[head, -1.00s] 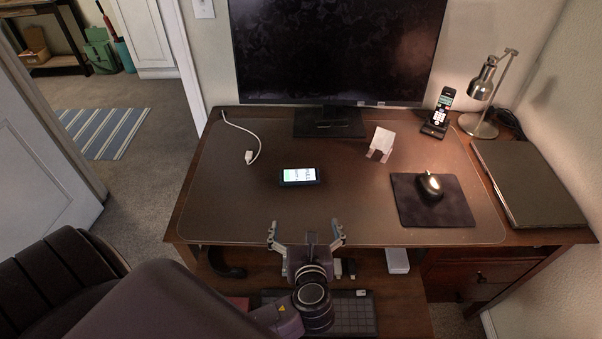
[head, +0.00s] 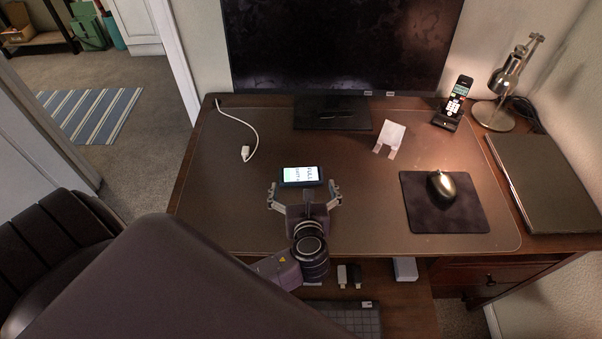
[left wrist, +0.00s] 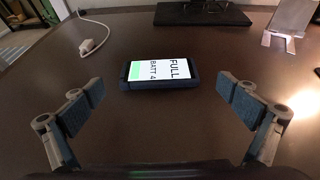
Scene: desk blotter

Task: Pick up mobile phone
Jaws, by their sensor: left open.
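The mobile phone (head: 301,175) lies flat, screen up, on the brown desk blotter (head: 240,220). In the left wrist view the phone (left wrist: 160,73) is dark-cased, its lit screen showing "FULL" and "BATT 4" text. My left gripper (head: 304,192) is open and empty just on the near side of the phone, its fingers spread to either side. In the left wrist view the left gripper's fingers (left wrist: 161,100) show at left and right, with the phone ahead between them and not touched. My right gripper is not in view.
A monitor stand (head: 332,113) is behind the phone. A white cable (head: 244,133) lies to the left, a small pale stand (head: 391,136) to the right. A mouse (head: 441,187) rests on a dark pad further right. The blotter around the phone is clear.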

